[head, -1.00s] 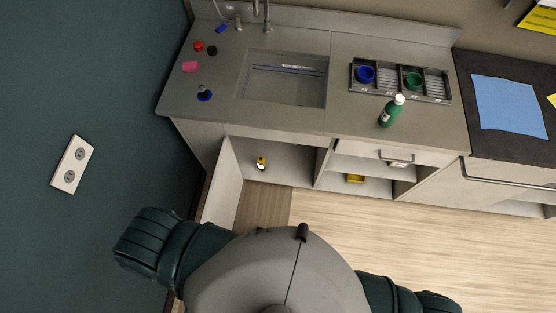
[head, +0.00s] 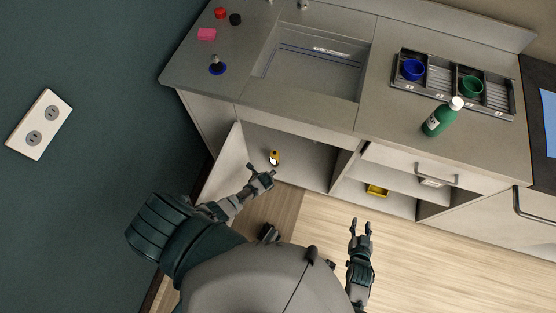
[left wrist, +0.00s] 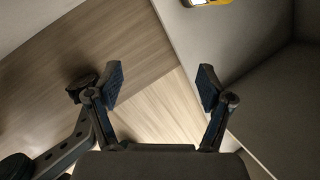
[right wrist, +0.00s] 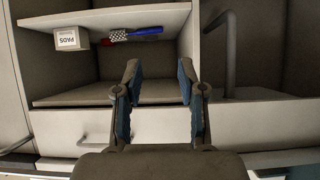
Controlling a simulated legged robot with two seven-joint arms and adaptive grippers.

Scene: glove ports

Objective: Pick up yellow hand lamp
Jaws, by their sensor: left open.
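Part of a yellow thing, likely the lamp (left wrist: 212,2), shows at the top edge of the left wrist view. My left gripper (head: 260,172) is open and empty at the cabinet's front edge, just short of the lamp and apart from it. Its spread fingers (left wrist: 161,75) show in the left wrist view. My right gripper (head: 360,224) is open and empty over the floor; its parted fingers (right wrist: 158,70) show in the right wrist view.
The open cabinet door (head: 222,165) stands left of my left arm. A yellow item (head: 377,190) sits in the right-hand compartment. A green bottle (head: 438,118) stands on the counter. In the right wrist view, a white box (right wrist: 70,39) sits on a shelf.

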